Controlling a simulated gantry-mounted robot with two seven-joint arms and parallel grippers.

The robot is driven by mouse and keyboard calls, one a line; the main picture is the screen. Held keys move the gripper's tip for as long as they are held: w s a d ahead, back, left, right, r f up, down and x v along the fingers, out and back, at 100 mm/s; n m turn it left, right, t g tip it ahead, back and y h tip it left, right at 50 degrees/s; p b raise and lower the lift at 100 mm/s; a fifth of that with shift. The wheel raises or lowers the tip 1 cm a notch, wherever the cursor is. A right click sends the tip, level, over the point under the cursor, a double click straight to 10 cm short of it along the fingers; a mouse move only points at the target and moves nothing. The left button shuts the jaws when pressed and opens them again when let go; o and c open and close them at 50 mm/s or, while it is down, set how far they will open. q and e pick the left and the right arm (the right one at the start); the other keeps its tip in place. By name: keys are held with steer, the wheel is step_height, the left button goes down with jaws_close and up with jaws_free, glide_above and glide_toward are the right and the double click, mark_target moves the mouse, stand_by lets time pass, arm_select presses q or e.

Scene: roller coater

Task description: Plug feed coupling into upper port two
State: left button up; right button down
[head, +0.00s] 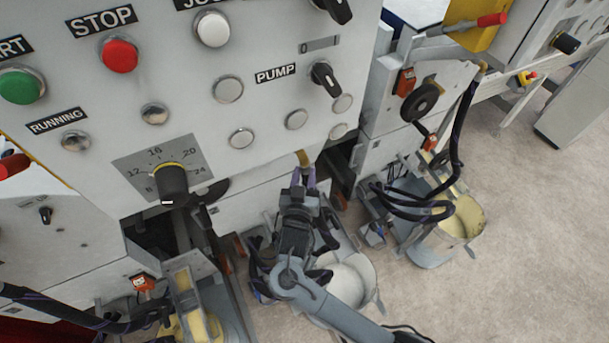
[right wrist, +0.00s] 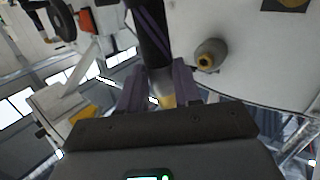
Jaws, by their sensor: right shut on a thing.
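My right gripper (head: 304,176) is shut on the feed coupling, in front of the lower edge of the machine's front panel. The coupling's brass-coloured end (head: 303,158) shows just past the fingertips in the head view. In the right wrist view, the gripper (right wrist: 158,90) holds the grey coupling body (right wrist: 160,78), with a black, purple-striped hose running up from it. A grey round fitting with a brass centre (right wrist: 209,55) stands out from a pale surface to the right, apart from the fingers. I cannot tell which port it is. My left gripper is out of view.
The control panel (head: 255,50) has buttons and knobs above the gripper. A pail (head: 352,275) stands below my right arm. Another pail (head: 462,220) and looped black hoses (head: 410,205) are to the right. Open floor (head: 530,230) lies at the right.

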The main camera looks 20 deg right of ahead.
steer(key=shift+w+b, duration=0.2)
steer(key=shift+b, duration=0.1)
steer(key=w+b, duration=0.2)
steer(key=w, duration=0.3)
steer(key=shift+w+a, duration=0.1)
steer(key=shift+w, duration=0.3)
steer(key=shift+r, duration=0.1)
stand_by(0.4)
stand_by(0.5)
stand_by(1.0)
stand_by(0.4)
steer(key=shift+w, duration=0.65)
